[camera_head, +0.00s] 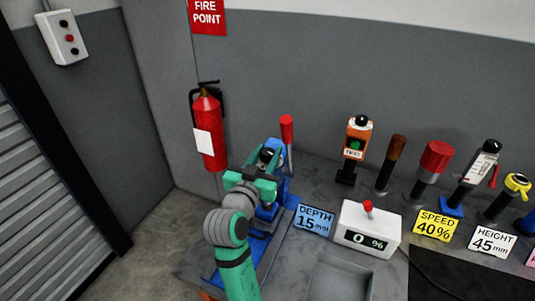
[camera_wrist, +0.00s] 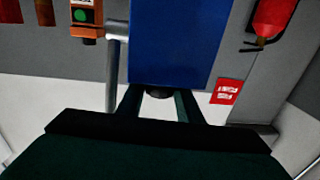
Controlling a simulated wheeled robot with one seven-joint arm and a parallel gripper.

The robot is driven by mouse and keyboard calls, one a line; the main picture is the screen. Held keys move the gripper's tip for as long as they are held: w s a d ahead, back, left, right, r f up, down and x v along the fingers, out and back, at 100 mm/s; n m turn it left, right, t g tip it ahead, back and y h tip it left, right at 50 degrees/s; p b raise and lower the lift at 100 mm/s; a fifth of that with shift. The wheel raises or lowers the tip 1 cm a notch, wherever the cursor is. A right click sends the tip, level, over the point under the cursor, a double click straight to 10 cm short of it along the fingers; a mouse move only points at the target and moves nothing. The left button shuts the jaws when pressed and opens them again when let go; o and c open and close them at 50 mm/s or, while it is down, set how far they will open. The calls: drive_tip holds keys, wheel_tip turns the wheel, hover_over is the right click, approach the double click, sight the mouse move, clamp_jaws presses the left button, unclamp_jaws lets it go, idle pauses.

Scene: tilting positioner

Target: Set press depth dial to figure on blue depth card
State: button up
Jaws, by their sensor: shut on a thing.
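The blue depth card (camera_head: 313,220) stands on the bench right of the blue press (camera_head: 276,146). It reads DEPTH and 15 mm; I cannot tell whether there is a decimal point. My gripper (camera_head: 262,170) is at the upper front of the press. In the wrist view, my gripper (camera_wrist: 159,100) has its two green fingers on either side of a dark round knob, seemingly the depth dial (camera_wrist: 158,93), under the blue press body (camera_wrist: 178,45). It is shut on this knob. The dial's markings are not readable.
A white box (camera_head: 367,238) with a red-tipped switch shows 0 %. A yellow SPEED 40% card (camera_head: 435,226) and a white HEIGHT card (camera_head: 492,242) stand farther right. Several upright handles line the back. The press's red-topped lever (camera_head: 287,130) rises beside my gripper.

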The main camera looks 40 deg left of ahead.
drive_tip(key=n+g+y, duration=0.1)
drive_tip(key=n+y, duration=0.1)
drive_tip(key=y, duration=0.1)
drive_tip(key=n+g+y, duration=0.2)
drive_tip(key=y, duration=0.1)
drive_tip(key=shift+w+d, duration=0.1)
drive_tip(key=shift+d, duration=0.05)
drive_tip(key=shift+n+g+y, duration=0.8)
drive_tip(key=shift+n+g, duration=0.1)
drive_tip(key=shift+g, duration=0.1)
drive_tip(key=o, duration=1)
drive_tip(key=shift+o, duration=0.2)
